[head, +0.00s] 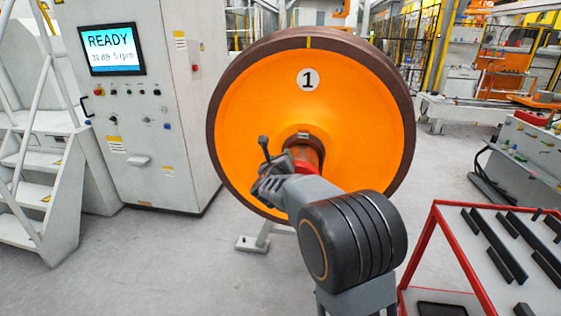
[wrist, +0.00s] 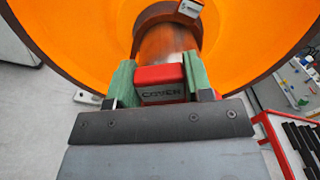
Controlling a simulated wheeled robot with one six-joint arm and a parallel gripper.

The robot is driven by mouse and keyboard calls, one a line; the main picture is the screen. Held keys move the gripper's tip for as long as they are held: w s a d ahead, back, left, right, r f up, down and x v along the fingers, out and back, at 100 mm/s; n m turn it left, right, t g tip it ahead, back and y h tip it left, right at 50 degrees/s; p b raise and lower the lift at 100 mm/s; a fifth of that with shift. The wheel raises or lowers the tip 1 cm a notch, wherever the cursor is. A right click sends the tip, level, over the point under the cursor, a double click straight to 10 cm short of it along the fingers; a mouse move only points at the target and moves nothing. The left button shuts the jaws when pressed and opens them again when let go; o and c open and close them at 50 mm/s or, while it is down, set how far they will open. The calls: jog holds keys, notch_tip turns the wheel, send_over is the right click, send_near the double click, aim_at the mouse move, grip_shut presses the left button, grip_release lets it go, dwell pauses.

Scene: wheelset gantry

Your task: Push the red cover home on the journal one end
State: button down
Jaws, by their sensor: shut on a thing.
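The red cover (wrist: 160,74), marked COVER, sits between the green fingers of my gripper (wrist: 160,83) in the wrist view. The gripper is shut on its two sides. The cover is in line with the near end of the orange-brown journal (wrist: 166,43), which sticks out of the wheel's hub. I cannot tell whether the cover is fully seated or a gap is left. In the head view the big orange wheel (head: 250,110) carries a round "1" label. There the journal (head: 309,150) shows behind my gripper (head: 275,178), and my arm hides most of the cover.
A grey control cabinet (head: 150,120) stands at the left, its screen (head: 110,48) reading READY. White steps (head: 30,190) are beside it. A red-framed table (head: 440,222) with dark bars stands at the right. Grey floor lies clear between cabinet and wheel.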

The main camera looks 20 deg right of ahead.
jog(key=shift+b+x, duration=0.45)
jog(key=shift+x, duration=0.7)
jog(key=shift+c, duration=2.3)
grip_release()
jog(key=b+v, duration=0.2)
jog(key=v, duration=1.1)
jog(key=shift+s+a, duration=0.25)
jog(key=shift+s, duration=0.1)
jog(key=shift+r, duration=0.1)
